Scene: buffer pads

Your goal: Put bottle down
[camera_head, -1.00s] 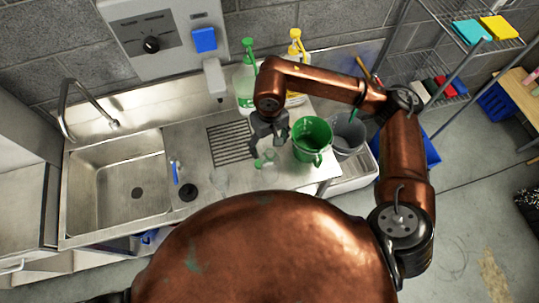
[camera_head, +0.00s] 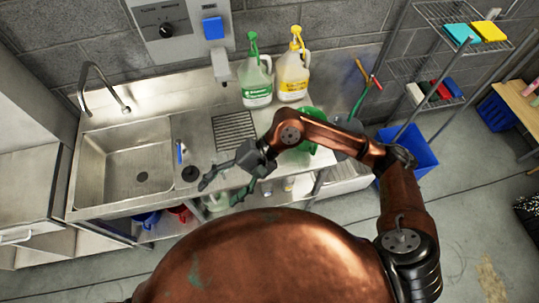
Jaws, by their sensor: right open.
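A clear jug with a green pump top and green label (camera_head: 257,88) stands upright at the back of the steel counter. A similar jug with a yellow pump top (camera_head: 292,78) stands upright beside it on the right. My right gripper (camera_head: 222,194) is open near the counter's front edge, its fingers pointing left and down, apart from both jugs. A pale, greenish item (camera_head: 217,203) shows low beside the fingers; I cannot tell what it is. My left gripper is not in view.
The sink (camera_head: 125,165) is on the left. A green pitcher (camera_head: 312,117) is partly hidden behind my right arm. A blue bin (camera_head: 412,150) is on the floor at the right. A wire rack (camera_head: 440,70) stands at the back right.

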